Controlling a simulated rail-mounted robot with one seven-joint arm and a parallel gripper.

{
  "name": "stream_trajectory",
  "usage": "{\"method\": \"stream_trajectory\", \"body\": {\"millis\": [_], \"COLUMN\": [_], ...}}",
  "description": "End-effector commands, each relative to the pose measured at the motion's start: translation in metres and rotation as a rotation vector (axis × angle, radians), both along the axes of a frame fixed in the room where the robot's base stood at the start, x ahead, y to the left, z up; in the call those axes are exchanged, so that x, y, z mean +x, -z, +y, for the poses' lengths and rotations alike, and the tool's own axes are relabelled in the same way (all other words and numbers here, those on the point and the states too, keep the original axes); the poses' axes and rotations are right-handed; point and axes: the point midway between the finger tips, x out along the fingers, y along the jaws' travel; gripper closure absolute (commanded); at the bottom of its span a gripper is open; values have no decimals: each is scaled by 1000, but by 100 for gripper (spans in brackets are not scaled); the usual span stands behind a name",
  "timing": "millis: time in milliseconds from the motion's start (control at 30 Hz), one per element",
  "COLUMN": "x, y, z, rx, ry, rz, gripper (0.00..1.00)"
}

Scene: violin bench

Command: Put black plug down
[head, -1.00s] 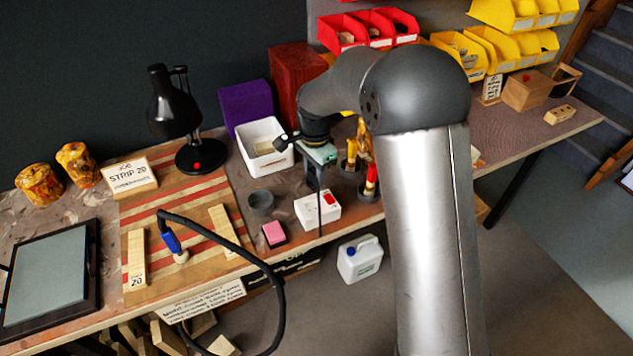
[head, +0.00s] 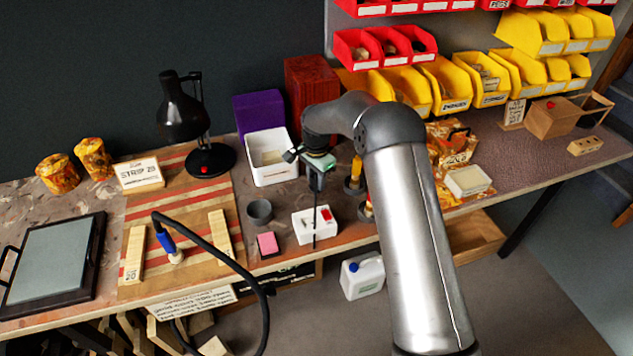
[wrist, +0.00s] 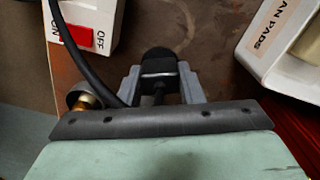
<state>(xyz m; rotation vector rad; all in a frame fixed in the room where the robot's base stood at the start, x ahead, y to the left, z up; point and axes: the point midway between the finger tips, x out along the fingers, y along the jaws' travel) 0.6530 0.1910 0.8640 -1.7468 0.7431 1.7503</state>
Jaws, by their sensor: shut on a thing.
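My gripper (wrist: 160,88) is shut on the black plug (wrist: 158,62), which shows between the two grey fingers in the wrist view. A black cable (wrist: 70,35) curves close by on the left. In the head view my gripper (head: 316,184) is above the bench, behind the white switch box (head: 306,226) with its red switch. A thin black cable hangs down in front of that box. The plug itself is too small to make out clearly there. I cannot tell whether the plug touches the bench.
A white bin (head: 272,172) is close at the left, seen at upper right in the wrist view (wrist: 262,62). A grey cup (head: 260,211), pink block (head: 267,243) and upright handled tools (head: 354,184) stand nearby. Brown bench surface (wrist: 215,50) shows beyond the fingers.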

Motion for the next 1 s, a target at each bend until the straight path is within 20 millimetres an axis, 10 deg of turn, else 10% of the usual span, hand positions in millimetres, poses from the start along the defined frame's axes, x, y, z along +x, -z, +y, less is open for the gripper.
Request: {"method": "stream_trajectory", "body": {"millis": [833,900,1000], "x": [14,14,14], "y": [51,49,49], "z": [0,1,0], "rx": [0,0,0], "ry": [0,0,0], "rz": [-1,-1,-1], "gripper": [90,52,44]}}
